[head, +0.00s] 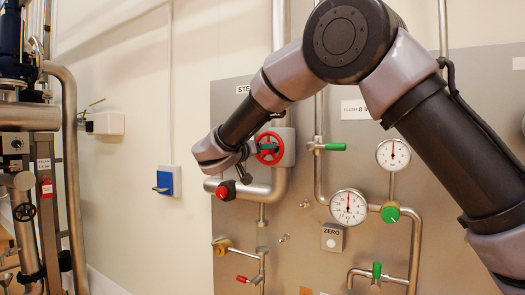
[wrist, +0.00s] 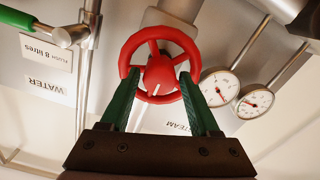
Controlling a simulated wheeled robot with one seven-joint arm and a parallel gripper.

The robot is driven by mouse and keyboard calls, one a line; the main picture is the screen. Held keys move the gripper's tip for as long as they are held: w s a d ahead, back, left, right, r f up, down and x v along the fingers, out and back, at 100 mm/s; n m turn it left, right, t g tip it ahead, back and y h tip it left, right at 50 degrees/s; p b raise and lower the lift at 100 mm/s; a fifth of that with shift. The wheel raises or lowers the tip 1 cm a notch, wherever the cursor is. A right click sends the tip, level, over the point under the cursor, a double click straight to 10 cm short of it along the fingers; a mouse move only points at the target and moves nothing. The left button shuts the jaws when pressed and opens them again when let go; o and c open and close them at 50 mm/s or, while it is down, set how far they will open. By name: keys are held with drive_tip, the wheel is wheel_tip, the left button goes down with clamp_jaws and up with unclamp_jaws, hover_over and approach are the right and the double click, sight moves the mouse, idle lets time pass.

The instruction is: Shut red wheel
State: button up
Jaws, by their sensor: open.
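The red wheel (head: 268,147) has a spoked rim and sits on the large pipe fitting on the grey panel, under the label partly hidden by my arm. In the wrist view the red wheel (wrist: 159,76) fills the top middle and faces me, with a pale line on its hub. My gripper (wrist: 158,73) is open, its two green fingers reaching up to the left and right parts of the rim. The fingertips overlap the rim in the picture; I cannot tell whether they touch it. In the head view my gripper (head: 243,168) is just left of the wheel.
Two round gauges (head: 348,207) and (head: 393,154) sit right of the wheel. A green-handled valve (head: 333,147) is on a nearby pipe, and a red knob (head: 226,190) is below left of the wheel. A blue wall switch (head: 166,181) is further left. The pale wall between is bare.

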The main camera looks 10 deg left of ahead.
drive_tip(key=v, duration=1)
drive_tip(key=shift+s, duration=0.3)
drive_tip(key=shift+a, duration=0.2)
drive_tip(key=w+d+f+m+g+h, duration=0.2)
drive_tip(key=d+g, duration=0.7)
drive_tip(key=d, duration=2)
drive_tip(key=s+d+f+g+y, duration=0.1)
drive_tip(key=s+d+g+y, duration=0.15)
drive_tip(key=d, duration=0.35)
drive_tip(key=s+d+f+g+y, duration=0.1)
drive_tip(key=s+d+f+y, duration=0.1)
drive_tip(key=s+d, duration=0.3)
drive_tip(key=s+d+m+t+y, duration=0.1)
drive_tip(key=s+d+y, duration=0.4)
drive_tip(key=s, duration=0.6)
drive_tip(key=shift+f+m+t, duration=0.15)
drive_tip(key=shift+m+t, duration=0.25)
drive_tip(key=shift+t, duration=0.45)
